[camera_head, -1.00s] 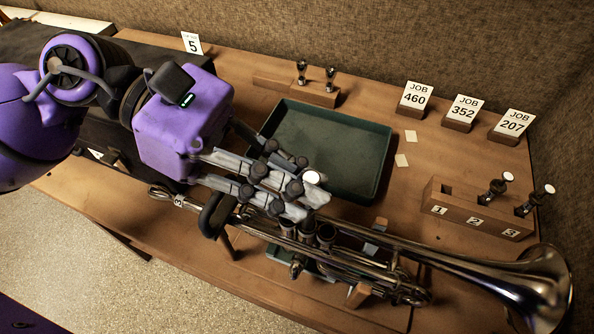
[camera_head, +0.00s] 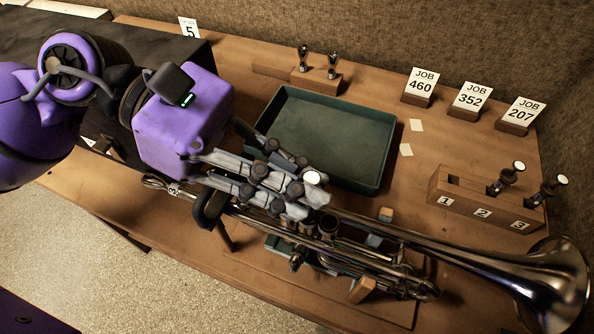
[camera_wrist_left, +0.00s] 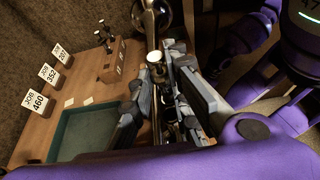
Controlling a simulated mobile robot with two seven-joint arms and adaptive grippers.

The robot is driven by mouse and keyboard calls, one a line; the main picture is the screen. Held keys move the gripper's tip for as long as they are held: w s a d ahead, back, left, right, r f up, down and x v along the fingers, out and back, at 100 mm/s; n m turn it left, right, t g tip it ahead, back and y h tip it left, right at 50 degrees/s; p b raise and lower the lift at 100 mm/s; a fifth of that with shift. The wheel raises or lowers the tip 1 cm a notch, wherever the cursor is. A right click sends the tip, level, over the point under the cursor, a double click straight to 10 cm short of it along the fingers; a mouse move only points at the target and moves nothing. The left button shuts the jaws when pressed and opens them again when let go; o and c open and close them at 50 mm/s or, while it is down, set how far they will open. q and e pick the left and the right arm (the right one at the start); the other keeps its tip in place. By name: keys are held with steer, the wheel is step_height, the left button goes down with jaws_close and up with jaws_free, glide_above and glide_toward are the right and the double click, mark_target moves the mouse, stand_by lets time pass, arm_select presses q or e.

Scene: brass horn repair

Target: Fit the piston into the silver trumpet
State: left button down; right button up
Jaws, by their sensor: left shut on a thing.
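The silver trumpet (camera_head: 440,252) lies along the front of the bench, its bell at the right. Its valve casings (camera_head: 328,226) stand near the middle, partly behind my gripper. My left gripper (camera_head: 306,194) is shut on a piston, whose white round top (camera_head: 313,178) shows at the fingertips just above and behind the casings. In the left wrist view, the piston's top (camera_wrist_left: 153,57) shows between the fingers (camera_wrist_left: 160,100). The piston's lower part is hidden, so I cannot tell whether it touches a casing. My right gripper is not in view.
A wooden block (camera_head: 470,203) numbered 1 to 3 holds pistons at 2 and 3; slot 1 is empty. A green tray (camera_head: 385,150) lies behind the gripper. Job cards (camera_head: 470,98) and a small stand (camera_head: 318,82) are at the back. Wooden pegs (camera_head: 362,290) flank the trumpet.

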arm_select(q)
steer(key=shift+f+b, duration=0.4)
steer(key=shift+f, duration=0.2)
steer(key=c, duration=1.6)
jaws_free()
steer(key=v, duration=1.2)
